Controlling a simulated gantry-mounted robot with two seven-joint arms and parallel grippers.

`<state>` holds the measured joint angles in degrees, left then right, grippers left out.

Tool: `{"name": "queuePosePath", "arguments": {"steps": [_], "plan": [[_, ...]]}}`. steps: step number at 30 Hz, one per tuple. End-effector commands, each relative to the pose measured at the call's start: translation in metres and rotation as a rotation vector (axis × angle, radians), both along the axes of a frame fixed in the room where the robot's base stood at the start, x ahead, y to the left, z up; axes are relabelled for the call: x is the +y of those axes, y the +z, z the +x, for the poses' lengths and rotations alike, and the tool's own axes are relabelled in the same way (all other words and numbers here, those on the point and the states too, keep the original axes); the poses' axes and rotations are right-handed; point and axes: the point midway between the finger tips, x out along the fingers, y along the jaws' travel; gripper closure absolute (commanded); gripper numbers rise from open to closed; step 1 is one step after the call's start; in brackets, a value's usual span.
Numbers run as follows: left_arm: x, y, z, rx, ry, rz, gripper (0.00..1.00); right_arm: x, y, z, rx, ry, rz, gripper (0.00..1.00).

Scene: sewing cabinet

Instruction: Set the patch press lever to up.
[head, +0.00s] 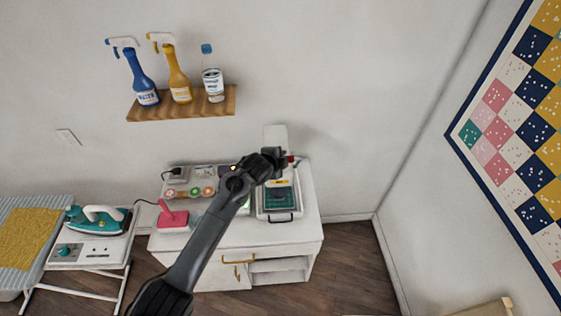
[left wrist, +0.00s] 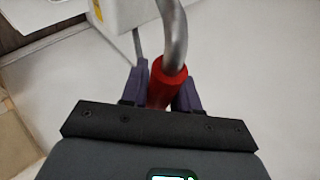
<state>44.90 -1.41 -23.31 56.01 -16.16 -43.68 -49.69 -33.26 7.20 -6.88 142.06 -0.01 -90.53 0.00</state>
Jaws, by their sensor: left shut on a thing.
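The patch press (head: 297,200) is a white machine with a dark green plate, standing on the right part of a white cabinet. Its lever is a curved metal rod (left wrist: 174,35) with a red grip (left wrist: 166,92). In the head view the red grip (head: 291,159) shows as a small spot at the upper right of the press. My left gripper (head: 284,160) is there, with the arm crossing in front of the cabinet. In the left wrist view its two dark fingers (left wrist: 164,78) are shut on the red grip, one on each side. My right gripper is out of view.
The white cabinet (head: 225,238) also holds a pink stand (head: 173,217) and a tray of small round items (head: 185,191), partly behind my arm. A wooden shelf (head: 180,104) with bottles hangs above. An iron (head: 97,216) stands at left.

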Motion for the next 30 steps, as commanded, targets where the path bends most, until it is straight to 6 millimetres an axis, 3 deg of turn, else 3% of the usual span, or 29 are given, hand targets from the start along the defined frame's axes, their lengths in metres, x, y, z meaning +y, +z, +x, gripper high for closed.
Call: {"name": "queuePosePath", "arguments": {"steps": [9,10,13,30], "plan": [[-0.0008,0.0003,-0.0001,-0.002,-0.002,0.001,1.00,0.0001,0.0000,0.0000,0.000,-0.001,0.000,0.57],[-0.0007,0.0003,0.0000,-0.002,-0.002,0.001,0.66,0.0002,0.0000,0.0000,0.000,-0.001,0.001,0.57],[-0.0008,0.0002,-0.0001,-0.001,-0.002,0.001,0.50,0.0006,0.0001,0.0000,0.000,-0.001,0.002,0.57],[0.0032,0.0078,-0.0091,-0.002,-0.002,-0.001,0.49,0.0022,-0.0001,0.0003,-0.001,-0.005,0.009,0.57]]}}
